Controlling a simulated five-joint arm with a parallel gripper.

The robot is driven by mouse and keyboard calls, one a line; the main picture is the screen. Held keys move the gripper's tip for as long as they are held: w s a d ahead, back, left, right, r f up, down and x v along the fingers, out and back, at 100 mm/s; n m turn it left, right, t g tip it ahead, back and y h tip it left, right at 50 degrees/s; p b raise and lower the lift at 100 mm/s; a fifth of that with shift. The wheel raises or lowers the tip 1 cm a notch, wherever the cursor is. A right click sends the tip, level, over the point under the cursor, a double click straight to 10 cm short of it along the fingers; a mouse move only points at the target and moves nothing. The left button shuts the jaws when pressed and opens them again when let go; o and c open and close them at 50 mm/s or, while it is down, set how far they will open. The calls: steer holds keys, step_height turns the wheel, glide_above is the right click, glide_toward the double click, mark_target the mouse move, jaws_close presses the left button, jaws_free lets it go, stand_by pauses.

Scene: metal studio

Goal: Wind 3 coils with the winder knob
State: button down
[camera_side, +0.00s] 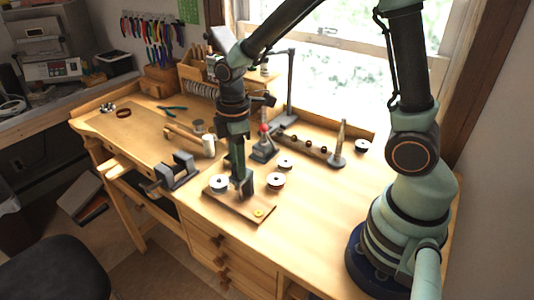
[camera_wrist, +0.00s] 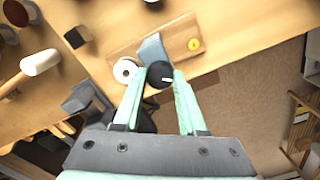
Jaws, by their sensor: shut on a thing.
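The winder is a wooden board (camera_side: 236,206) near the bench's front edge, with a grey upright post (camera_wrist: 152,48), a white spool (camera_wrist: 126,70) and a yellow round piece (camera_wrist: 194,44). The winder knob (camera_wrist: 161,75) is a dark disc with a white mark, in front of the post. My gripper (camera_wrist: 160,77) has its two pale green fingers shut on the knob, one on each side. In the side view my gripper (camera_side: 240,178) points down over the board and hides the knob. I cannot make out wound wire on the spool.
Two white spools (camera_side: 275,181) (camera_side: 285,162) stand behind and right of the board. A grey vise (camera_side: 176,172) and a mallet (camera_side: 208,145) are to the left. A wooden rack with a cone (camera_side: 340,145) stands by the window.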

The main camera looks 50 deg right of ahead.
steer(key=m, duration=1.5)
steer(key=shift+m, duration=0.4)
steer(key=m, duration=0.4)
steer(key=shift+m, duration=0.3)
steer(key=shift+c, duration=2.3)
jaws_free()
